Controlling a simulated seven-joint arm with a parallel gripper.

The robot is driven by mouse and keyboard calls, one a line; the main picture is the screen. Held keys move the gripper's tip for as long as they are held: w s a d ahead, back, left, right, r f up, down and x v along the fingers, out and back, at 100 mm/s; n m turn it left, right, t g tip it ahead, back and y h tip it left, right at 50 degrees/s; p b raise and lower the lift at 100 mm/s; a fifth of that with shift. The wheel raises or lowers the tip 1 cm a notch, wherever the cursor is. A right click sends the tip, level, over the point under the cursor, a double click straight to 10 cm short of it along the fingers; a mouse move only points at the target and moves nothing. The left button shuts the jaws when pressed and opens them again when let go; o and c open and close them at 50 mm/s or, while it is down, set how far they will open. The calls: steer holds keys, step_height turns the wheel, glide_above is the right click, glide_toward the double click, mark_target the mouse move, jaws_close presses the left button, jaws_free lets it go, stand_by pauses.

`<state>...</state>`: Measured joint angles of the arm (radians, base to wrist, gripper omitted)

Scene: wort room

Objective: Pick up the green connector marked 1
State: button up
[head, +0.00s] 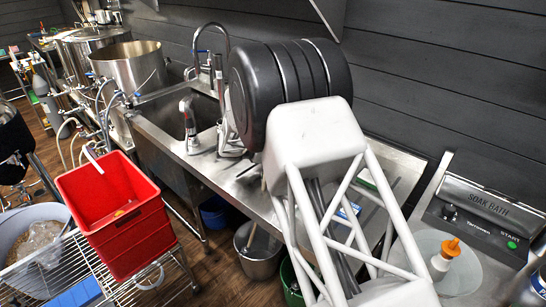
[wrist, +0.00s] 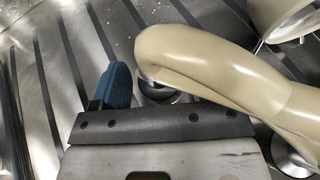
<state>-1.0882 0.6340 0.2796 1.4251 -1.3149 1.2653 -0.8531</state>
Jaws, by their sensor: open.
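My gripper (wrist: 162,92) shows in the wrist view as a pale palm with a dark screwed bar. One blue fingertip (wrist: 117,85) stands at the left of the bar. The other finger is hidden behind a large beige curved piece, which I cannot identify. The gripper is open, and nothing is seen held in it. Grooved metal lies beyond it. I cannot make out a green connector marked 1 in either view. In the head view a small green item (head: 366,179) lies on the drainboard, partly behind my arm; no marking is readable on it.
The steel sink (head: 165,125) has a tap (head: 212,62). A red bin (head: 115,215) stands on a wire rack at front left. Steel kettles (head: 128,68) stand behind it. The soak bath (head: 485,215) and a bottle with an orange cap (head: 442,262) are at right.

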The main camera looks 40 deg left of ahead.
steer(key=c, duration=1.2)
steer(key=shift+r, duration=0.15)
steer(key=shift+r, duration=4.9)
